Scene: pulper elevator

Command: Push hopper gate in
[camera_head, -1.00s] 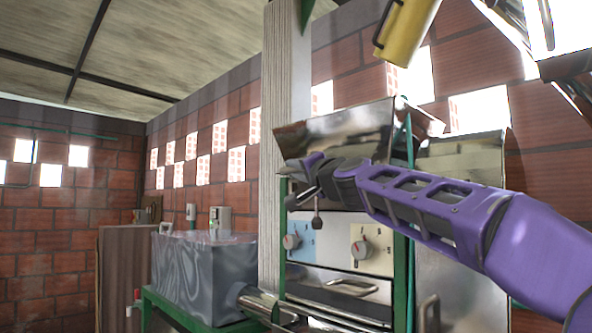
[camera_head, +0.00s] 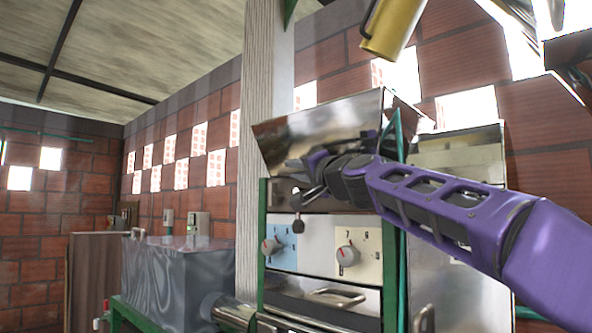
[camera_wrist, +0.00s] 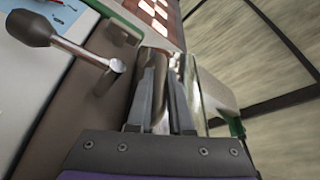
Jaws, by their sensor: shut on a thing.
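The steel hopper (camera_head: 325,130) flares out on top of the machine. My gripper (camera_head: 298,168) is just under its slanted front edge, at the left end of my purple arm. In the wrist view, the two fingers of my gripper (camera_wrist: 168,75) are close together on a thin metal piece, which seems to be the hopper gate. The fingers hide most of it, so I cannot tell how far in it sits. A lever with a dark knob (camera_head: 298,227) hangs just below my gripper. The same knob (camera_wrist: 30,28) shows at the upper left of the wrist view.
Below are a control panel with a left dial (camera_head: 271,246) and a right dial (camera_head: 348,256). A wooden post (camera_head: 262,80) stands behind. A grey tank (camera_head: 170,275) is on the left, with a steel tube (camera_head: 228,310) beside it. A yellow cylinder (camera_head: 392,25) hangs above.

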